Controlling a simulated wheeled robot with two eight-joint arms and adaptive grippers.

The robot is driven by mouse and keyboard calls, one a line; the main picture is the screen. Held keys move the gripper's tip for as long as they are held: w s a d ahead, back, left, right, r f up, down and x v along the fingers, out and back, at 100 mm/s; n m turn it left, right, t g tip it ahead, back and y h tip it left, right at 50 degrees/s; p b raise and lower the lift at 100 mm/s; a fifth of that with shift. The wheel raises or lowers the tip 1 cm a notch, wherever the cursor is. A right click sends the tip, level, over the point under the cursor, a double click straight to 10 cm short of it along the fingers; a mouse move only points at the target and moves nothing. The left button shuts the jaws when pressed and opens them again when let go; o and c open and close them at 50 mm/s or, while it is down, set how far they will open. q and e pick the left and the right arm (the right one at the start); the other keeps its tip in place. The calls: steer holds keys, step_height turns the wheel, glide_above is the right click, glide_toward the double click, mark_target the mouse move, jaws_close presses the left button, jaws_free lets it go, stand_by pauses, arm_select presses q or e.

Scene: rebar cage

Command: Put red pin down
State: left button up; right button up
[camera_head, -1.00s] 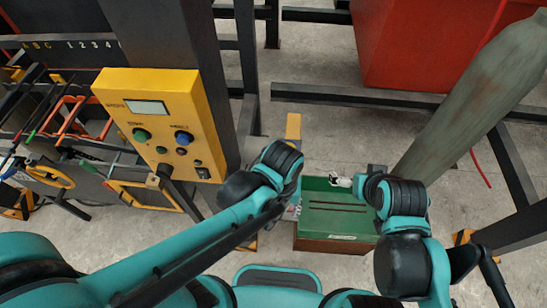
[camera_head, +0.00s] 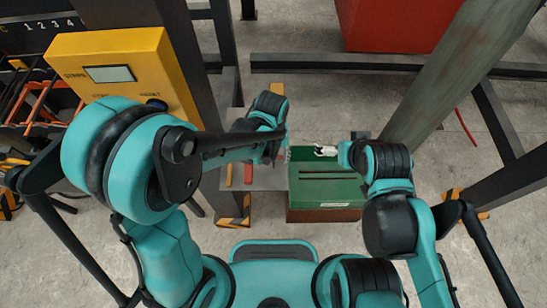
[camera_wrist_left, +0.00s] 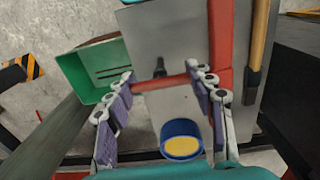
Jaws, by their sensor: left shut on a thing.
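In the left wrist view, a short red pin (camera_wrist_left: 165,82) lies crosswise between the fingertips of my left gripper (camera_wrist_left: 160,84), which is shut on it. The pin is over a grey metal surface (camera_wrist_left: 165,40); I cannot tell whether it touches it. In the head view my left gripper (camera_head: 285,153) is mostly hidden below its wrist, just left of the green box. My right gripper (camera_head: 325,150) is small over the back of the green box; its opening cannot be made out.
The green box (camera_head: 325,192) has slots in its top. In the wrist view a blue cup with yellow inside (camera_wrist_left: 182,142), a red bar (camera_wrist_left: 220,45) and a wooden handle (camera_wrist_left: 258,40) are close by. A yellow control panel (camera_head: 120,75) and a slanted post (camera_head: 450,75) flank the area.

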arm_select(q)
steer(key=shift+f, duration=0.3)
steer(key=o, duration=0.8)
steer(key=shift+f, duration=0.1)
steer(key=o, duration=0.4)
steer(key=shift+r, duration=0.45)
step_height(320, 180, up, 12)
steer(key=p, duration=0.3)
steer(key=shift+f+p, duration=0.2)
steer(key=shift+p, duration=0.1)
